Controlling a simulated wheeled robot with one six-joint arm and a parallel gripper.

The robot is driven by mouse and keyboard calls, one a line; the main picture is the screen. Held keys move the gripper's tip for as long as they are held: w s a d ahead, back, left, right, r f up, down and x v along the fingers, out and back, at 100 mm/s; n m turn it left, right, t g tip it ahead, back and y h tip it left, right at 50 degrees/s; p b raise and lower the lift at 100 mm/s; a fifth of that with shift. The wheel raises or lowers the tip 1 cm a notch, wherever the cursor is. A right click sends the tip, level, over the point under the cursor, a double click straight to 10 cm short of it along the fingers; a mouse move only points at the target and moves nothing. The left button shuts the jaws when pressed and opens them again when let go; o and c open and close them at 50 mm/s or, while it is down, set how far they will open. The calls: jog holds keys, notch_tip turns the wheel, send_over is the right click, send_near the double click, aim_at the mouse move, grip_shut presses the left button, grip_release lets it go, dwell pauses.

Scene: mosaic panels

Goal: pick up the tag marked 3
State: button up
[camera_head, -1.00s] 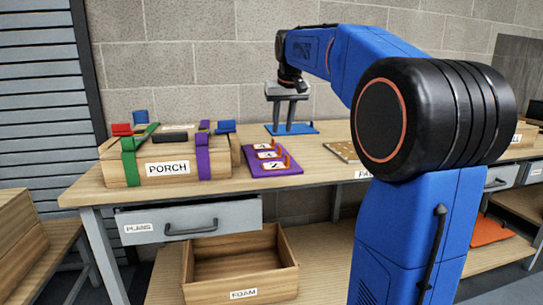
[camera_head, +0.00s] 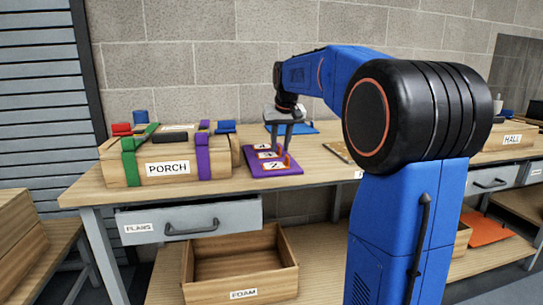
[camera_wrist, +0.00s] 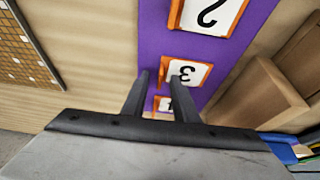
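The tag marked 3 (camera_wrist: 184,72) is a white card in an orange holder. It lies on the purple board (camera_wrist: 153,40) in the middle of the wrist view, its digit upside down. A tag marked 2 (camera_wrist: 212,12) is above it in that view, and a third tag (camera_wrist: 163,104) shows partly between my fingers, its digit unclear. My gripper (camera_wrist: 160,80) is open and empty, its fingers apart near the tag marked 3. In the head view, my gripper (camera_head: 288,148) is over the purple board (camera_head: 285,171); its exact height is unclear.
The wooden PORCH box (camera_head: 205,183) with green and purple straps stands just left of the board. A blue mat (camera_head: 303,128) lies behind. A perforated panel (camera_head: 338,151) lies to the right. An open FOAM crate (camera_head: 277,279) is under the bench.

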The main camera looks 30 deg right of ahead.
jog(key=shift+c, duration=0.4)
grip_shut()
